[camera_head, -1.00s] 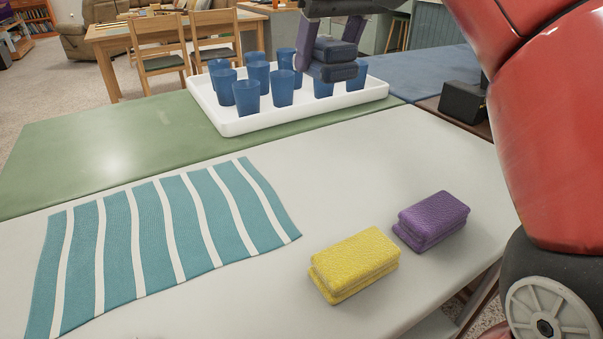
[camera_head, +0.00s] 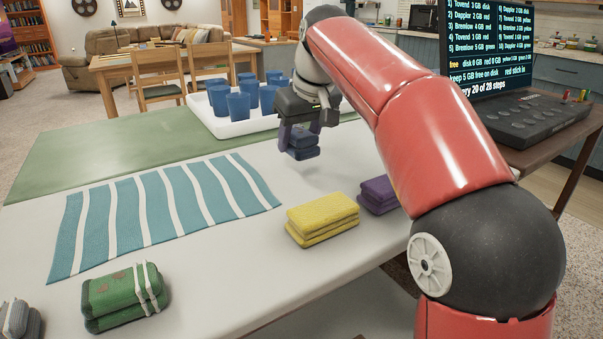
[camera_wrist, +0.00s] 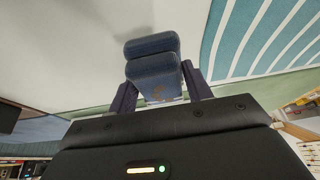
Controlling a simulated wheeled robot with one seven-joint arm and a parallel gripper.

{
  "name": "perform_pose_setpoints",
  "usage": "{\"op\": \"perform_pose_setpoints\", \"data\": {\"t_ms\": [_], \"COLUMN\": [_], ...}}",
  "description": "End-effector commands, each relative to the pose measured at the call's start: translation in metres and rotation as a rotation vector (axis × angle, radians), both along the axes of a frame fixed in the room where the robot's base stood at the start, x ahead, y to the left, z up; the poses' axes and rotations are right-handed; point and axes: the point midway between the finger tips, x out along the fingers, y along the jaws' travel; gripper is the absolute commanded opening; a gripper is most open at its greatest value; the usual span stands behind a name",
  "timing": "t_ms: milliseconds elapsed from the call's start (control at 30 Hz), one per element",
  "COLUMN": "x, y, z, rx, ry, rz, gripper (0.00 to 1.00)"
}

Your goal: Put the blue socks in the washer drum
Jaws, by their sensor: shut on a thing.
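The blue socks (camera_head: 303,146) are a dark blue folded bundle of two stacked layers. My gripper (camera_head: 298,138) is shut on them and holds them above the pale table, near its back edge. In the wrist view the blue socks (camera_wrist: 153,68) sit between the two dark fingers of my gripper (camera_wrist: 155,88). The gap between the bundle and the table cannot be told exactly. No washer drum shows in these frames.
A yellow bundle (camera_head: 322,218) and a purple bundle (camera_head: 378,194) lie right of a striped teal cloth (camera_head: 165,210). A green bundle (camera_head: 125,297) and a grey one (camera_head: 18,320) lie at front left. Behind stands a white tray (camera_head: 232,131) with several blue cups.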

Motion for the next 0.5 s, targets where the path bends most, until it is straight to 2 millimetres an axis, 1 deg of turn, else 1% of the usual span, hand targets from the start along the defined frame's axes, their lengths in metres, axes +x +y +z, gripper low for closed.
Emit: {"op": "perform_pose_setpoints", "data": {"t_ms": [33,133,200,267,400,500], "x": [0.0,0.0,0.001,0.001,0.003,0.004], "y": [0.0,0.0,0.0,0.0,0.0,0.0], "z": [-0.005,-0.007,-0.012,-0.019,-0.041,-0.049], "rx": [0.001,0.001,0.001,0.0,0.0,0.001], "ry": [-0.001,-0.001,-0.001,0.0,0.0,-0.001], "rz": [0.0,0.0,0.0,0.001,0.001,0.002], "gripper": [0.27,0.27,0.27,0.27,0.27,0.27]}}
